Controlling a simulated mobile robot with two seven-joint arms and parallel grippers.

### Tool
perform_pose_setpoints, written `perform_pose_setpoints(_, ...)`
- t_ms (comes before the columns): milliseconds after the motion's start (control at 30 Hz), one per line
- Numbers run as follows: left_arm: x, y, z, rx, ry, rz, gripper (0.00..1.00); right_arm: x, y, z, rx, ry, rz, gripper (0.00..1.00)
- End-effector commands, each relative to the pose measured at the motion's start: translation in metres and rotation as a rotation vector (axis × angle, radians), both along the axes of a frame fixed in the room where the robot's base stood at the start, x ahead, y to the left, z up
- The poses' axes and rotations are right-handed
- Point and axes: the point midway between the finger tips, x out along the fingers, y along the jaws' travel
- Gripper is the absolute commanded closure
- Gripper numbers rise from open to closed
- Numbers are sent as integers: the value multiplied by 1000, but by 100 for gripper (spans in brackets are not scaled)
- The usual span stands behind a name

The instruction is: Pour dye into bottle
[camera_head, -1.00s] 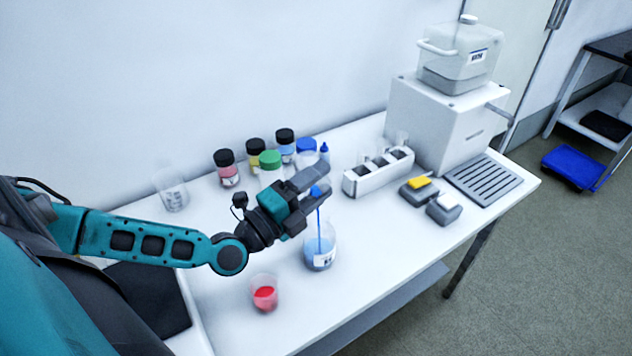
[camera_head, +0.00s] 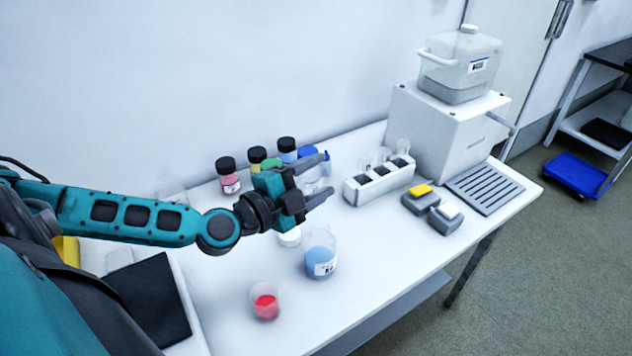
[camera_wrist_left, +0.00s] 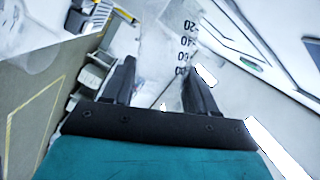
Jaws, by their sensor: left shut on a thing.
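My left gripper (camera_head: 320,178) is above the table, shut on a clear graduated vessel. The vessel (camera_wrist_left: 187,50) shows between the fingers in the left wrist view, with its number marks; little of it can be made out in the head view. Below the gripper, a clear bottle (camera_head: 320,264) with a label stands upright on the table and holds blue liquid. It is apart from the gripper. No stream shows between them. My right gripper is not in view.
A small cup with red liquid (camera_head: 265,304) stands near the front. Capped dye bottles (camera_head: 228,178) stand by the wall. A white rack (camera_head: 378,180), two small grey boxes (camera_head: 420,200) and a large white box (camera_head: 445,135) are to the right. A white lid-like thing (camera_head: 289,238) lies beside the blue bottle.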

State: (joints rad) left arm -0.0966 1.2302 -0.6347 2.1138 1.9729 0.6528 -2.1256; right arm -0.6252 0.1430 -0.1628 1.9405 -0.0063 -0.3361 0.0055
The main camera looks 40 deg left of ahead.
Motion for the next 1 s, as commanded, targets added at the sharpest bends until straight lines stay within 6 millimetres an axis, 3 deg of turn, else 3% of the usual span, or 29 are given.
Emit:
perform_pose_setpoints(267, 3, 4, 0, -16, 12, -4, 74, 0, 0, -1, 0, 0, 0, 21)
perform_pose_setpoints(500, 27, 40, 4, -226, 170, -34, 74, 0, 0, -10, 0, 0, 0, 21)
perform_pose_setpoints(733, 52, 77, 35, -559, 406, -33, 74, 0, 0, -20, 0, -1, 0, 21)
perform_pose_setpoints(1000, 63, 90, 77, -853, 610, -8, 74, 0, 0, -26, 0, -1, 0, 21)
